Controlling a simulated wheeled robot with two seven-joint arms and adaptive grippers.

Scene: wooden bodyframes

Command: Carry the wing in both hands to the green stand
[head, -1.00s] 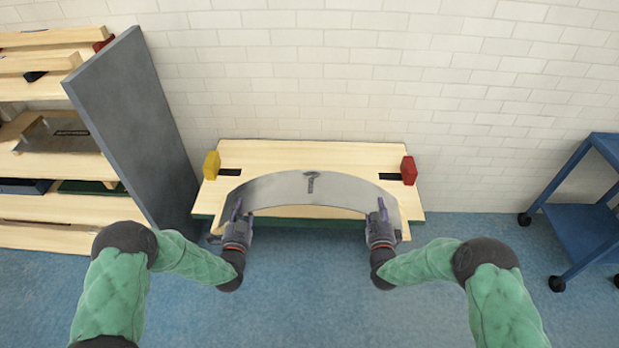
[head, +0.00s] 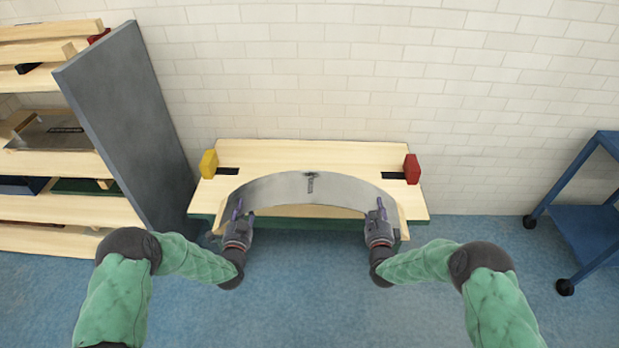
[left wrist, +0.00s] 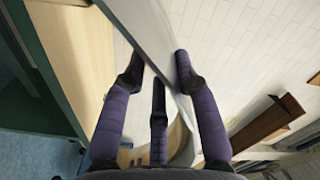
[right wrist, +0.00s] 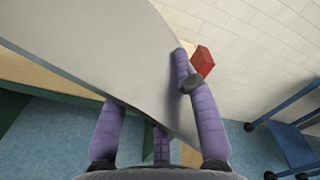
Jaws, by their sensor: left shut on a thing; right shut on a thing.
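The wing is a curved, arched grey metal sheet (head: 285,189) with a small dark mark near its top middle. My left gripper (head: 239,213) is shut on its left end, and my right gripper (head: 380,213) is shut on its right end. The wing's edge passes between the fingers in the left wrist view (left wrist: 160,45) and the right wrist view (right wrist: 130,60). The green stand (head: 204,224) has a pale wooden top (head: 310,155) and lies just behind and partly under the wing. I cannot tell whether the wing touches it.
A yellow block (head: 208,163) and a red block (head: 412,168) stand at the left and right of the wooden top. A grey panel (head: 130,115) and a wooden shelf (head: 50,160) are at left. A blue cart (head: 585,225) is at right. White brick wall is behind.

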